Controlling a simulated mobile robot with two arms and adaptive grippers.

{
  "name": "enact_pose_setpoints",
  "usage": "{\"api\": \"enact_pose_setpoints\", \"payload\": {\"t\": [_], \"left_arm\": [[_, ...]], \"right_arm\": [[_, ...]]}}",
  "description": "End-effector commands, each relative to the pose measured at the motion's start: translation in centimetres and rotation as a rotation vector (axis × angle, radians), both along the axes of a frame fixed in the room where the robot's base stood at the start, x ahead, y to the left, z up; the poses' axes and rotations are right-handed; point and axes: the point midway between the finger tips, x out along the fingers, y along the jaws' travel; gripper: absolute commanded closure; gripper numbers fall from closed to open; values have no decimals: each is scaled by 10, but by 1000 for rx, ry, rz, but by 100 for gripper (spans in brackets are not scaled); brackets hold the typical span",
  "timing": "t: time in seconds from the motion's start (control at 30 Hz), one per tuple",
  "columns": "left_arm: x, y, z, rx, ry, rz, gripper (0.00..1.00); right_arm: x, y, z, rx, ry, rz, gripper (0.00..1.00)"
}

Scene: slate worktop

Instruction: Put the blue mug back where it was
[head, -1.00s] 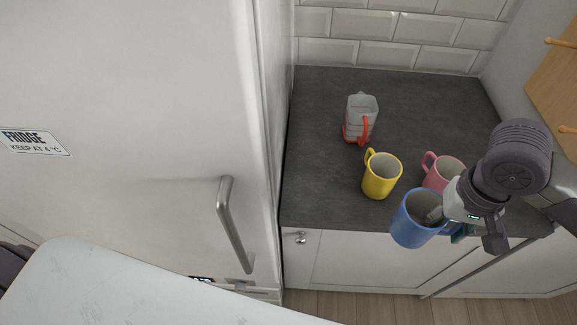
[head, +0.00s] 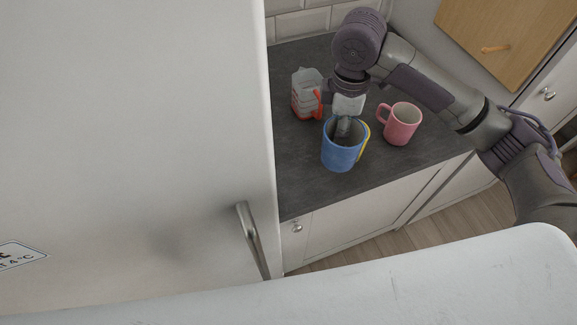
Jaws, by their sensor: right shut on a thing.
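The blue mug (head: 342,153) is upright over the slate worktop, left of the pink mug. My right gripper (head: 344,128) comes down from above and is shut on the mug's far rim, one finger showing inside the mouth. I cannot tell whether the mug's base touches the worktop. The yellow mug (head: 364,144) is mostly hidden behind the blue mug; only a thin yellow edge shows at its right. My left gripper is not in view.
A clear measuring jug (head: 307,95) with a red handle stands behind and left. The pink mug (head: 401,124) stands to the right. The fridge (head: 140,130) walls the left side. A white surface (head: 400,285) spans the foreground. Dark worktop (head: 300,185) is bare at front left.

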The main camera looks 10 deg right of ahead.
Motion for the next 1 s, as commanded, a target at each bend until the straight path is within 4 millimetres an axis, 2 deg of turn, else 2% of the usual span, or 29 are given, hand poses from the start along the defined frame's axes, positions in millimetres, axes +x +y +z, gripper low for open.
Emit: {"api": "enact_pose_setpoints", "payload": {"t": [0.2, 0.47, 0.83, 1.0], "left_arm": [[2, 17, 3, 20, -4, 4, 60], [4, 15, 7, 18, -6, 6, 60], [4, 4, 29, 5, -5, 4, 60], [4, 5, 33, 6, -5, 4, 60]], "right_arm": [[15, 2, 1, 0, 10, 281, 100], [22, 10, -3, 1, 16, 406, 100], [47, 85, -48, 2, 18, 408, 100], [55, 107, -64, 0, 16, 406, 100]]}}
